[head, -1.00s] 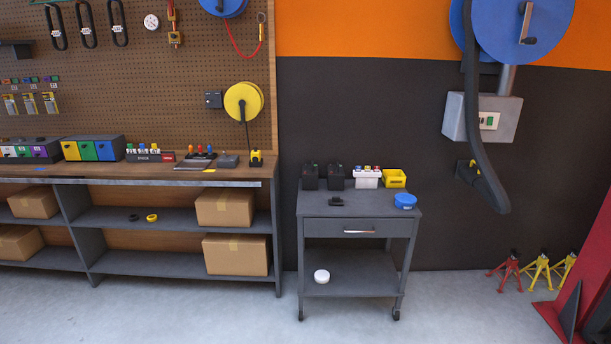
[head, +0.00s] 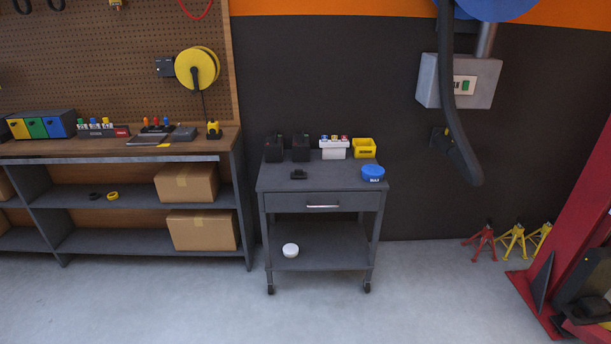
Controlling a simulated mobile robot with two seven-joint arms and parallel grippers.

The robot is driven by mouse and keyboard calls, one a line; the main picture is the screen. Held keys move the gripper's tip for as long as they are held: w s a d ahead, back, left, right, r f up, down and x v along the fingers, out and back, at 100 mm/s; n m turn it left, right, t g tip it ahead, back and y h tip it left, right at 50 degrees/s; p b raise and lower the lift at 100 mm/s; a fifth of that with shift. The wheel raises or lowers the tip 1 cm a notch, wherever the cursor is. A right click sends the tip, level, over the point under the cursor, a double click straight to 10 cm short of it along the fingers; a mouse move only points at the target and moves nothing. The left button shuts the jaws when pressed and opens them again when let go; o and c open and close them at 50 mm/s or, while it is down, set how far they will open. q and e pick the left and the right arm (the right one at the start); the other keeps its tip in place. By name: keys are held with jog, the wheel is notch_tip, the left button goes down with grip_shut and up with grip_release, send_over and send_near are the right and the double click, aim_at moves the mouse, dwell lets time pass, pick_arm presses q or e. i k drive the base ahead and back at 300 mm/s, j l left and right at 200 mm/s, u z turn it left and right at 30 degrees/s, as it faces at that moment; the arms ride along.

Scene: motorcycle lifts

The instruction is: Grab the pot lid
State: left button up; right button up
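No plainly recognisable pot lid shows in the head view. A small round white object (head: 290,250) lies on the lower shelf of the grey cart (head: 320,182); it is too small to tell whether it is a lid. A round blue container (head: 373,173) sits at the right front of the cart's top. Neither of my grippers is in the picture.
Black boxes (head: 301,148), a white holder (head: 334,149) and a yellow bin (head: 364,148) stand at the cart's back. A shelved workbench (head: 120,158) is left, a red lift post (head: 575,235) right. The floor (head: 420,300) in front is clear.

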aim_at(298, 173)
jog(key=i+l+u, duration=0.1)
jog(key=i, duration=0.4)
jog(key=i+l+u, duration=0.15)
jog(key=i, duration=0.35)
jog(key=i+l+u, duration=0.1)
jog(key=i, duration=0.35)
jog(key=i+l+u, duration=0.15)
jog(key=i, duration=0.35)
jog(key=l, duration=0.1)
